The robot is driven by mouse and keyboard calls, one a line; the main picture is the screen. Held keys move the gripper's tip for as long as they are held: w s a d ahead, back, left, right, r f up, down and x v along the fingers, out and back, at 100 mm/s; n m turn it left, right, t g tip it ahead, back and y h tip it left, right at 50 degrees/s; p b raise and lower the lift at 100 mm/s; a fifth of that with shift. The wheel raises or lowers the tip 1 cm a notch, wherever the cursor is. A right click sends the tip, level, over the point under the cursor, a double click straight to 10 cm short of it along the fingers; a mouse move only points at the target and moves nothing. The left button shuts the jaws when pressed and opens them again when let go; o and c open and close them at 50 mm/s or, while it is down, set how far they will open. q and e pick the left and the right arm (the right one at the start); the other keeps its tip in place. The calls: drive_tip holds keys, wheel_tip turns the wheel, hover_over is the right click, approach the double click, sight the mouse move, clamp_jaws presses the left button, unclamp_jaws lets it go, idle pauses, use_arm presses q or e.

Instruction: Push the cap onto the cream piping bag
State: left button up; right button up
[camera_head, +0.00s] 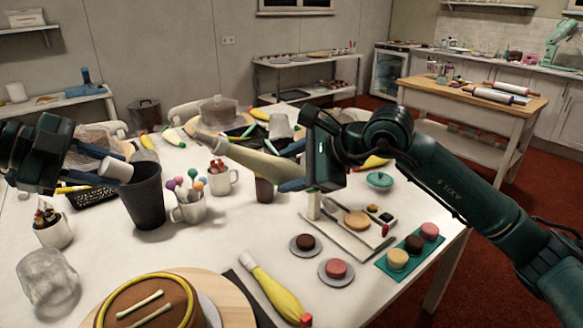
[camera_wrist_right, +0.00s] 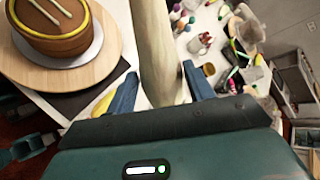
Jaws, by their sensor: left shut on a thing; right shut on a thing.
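The cream piping bag (camera_head: 258,160) is held in the air above the table, lying nearly level. Its narrow nozzle end points left in the head view. My right gripper (camera_head: 290,167) is shut on its wide end; the bag also shows between the blue fingers in the right wrist view (camera_wrist_right: 155,45). My left gripper (camera_head: 97,158) is shut on a small white cylinder, which looks like the cap (camera_head: 117,170), above and left of the dark cup. The cap and the bag's nozzle are well apart. The far side of the left fingers is hidden.
A dark cup (camera_head: 144,195) stands below the cap, and a mug of cake pops (camera_head: 188,205) is beside it. A yellow piping bag (camera_head: 268,285) and a chocolate cake (camera_head: 150,304) are in front. Small plates with cakes (camera_head: 336,270) sit below the right arm.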

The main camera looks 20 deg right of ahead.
sight(195, 136)
use_arm(q)
drive_tip(key=s+d+r+m+g, duration=0.2)
drive_tip(key=d+r+m+g, duration=0.35)
drive_tip(key=r+m, duration=0.4)
drive_tip(key=shift+n+t+h, duration=0.3)
drive_tip(key=shift+n+t, duration=0.05)
drive_tip(key=shift+n, duration=0.1)
drive_tip(key=shift+w+d+f, duration=0.1)
drive_tip(key=shift+d+f, duration=0.3)
drive_tip(key=shift+d, duration=0.4)
drive_tip(key=shift+w+d+f, duration=0.1)
drive_tip(key=shift+d+f, duration=0.25)
drive_tip(key=shift+d, duration=0.5)
drive_tip(key=shift+w+d+f, duration=0.1)
drive_tip(key=shift+d+f, duration=0.3)
drive_tip(key=shift+d, duration=0.4)
drive_tip(key=shift+d+f, duration=0.35)
drive_tip(key=shift+d, duration=0.1)
drive_tip(key=shift+x, duration=0.75)
drive_tip(key=shift+w+d+f, duration=0.15)
drive_tip(key=shift+d+f, duration=0.25)
drive_tip(key=shift+d, duration=0.15)
drive_tip(key=shift+w+d+f, duration=0.15)
drive_tip(key=shift+d+f, duration=0.3)
drive_tip(key=shift+d, duration=0.1)
drive_tip(key=o, duration=0.9)
drive_tip(key=shift+a, duration=0.1)
